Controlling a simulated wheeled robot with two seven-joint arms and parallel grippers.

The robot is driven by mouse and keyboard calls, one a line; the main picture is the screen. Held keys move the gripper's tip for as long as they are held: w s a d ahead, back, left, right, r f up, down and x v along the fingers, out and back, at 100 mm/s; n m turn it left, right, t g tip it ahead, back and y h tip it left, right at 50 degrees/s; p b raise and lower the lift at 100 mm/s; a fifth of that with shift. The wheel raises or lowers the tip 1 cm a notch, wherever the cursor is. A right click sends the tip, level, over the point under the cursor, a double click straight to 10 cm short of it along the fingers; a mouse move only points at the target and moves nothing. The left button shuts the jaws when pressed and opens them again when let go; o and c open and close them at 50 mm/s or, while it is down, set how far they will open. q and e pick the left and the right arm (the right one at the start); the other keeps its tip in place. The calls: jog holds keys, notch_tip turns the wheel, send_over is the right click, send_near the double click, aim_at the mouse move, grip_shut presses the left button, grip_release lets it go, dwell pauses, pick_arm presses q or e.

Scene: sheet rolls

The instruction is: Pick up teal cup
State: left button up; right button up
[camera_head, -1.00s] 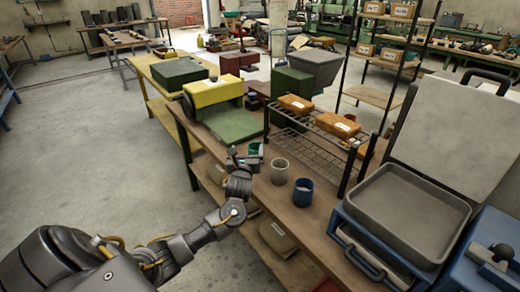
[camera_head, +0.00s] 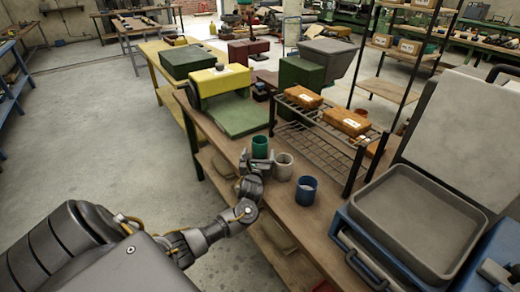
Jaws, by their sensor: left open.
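The teal cup (camera_head: 260,145) stands upright on the wooden workbench (camera_head: 318,222), at the back of a short row of cups. My left gripper (camera_head: 259,160) is open, just in front of the teal cup and beside the grey cup. Its fingers cover the lower part of the teal cup. I cannot tell whether they touch it. The grey cup (camera_head: 283,168) stands close to the right of the gripper. My right gripper is not in view.
A blue cup (camera_head: 306,190) stands nearer on the bench. A wire rack (camera_head: 318,143) with orange boxes stands to the right. A yellow and green machine (camera_head: 222,83) lies behind. A grey tray (camera_head: 418,220) sits in front right.

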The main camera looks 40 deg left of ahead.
aim_at(260, 142)
pick_arm(q)
jog(key=shift+r+x, duration=0.2)
jog(key=shift+x, duration=3.35)
jog(key=shift+c, duration=0.2)
jog(key=c, duration=0.9)
jog(key=shift+c, duration=0.7)
jog(key=shift+r, duration=0.15)
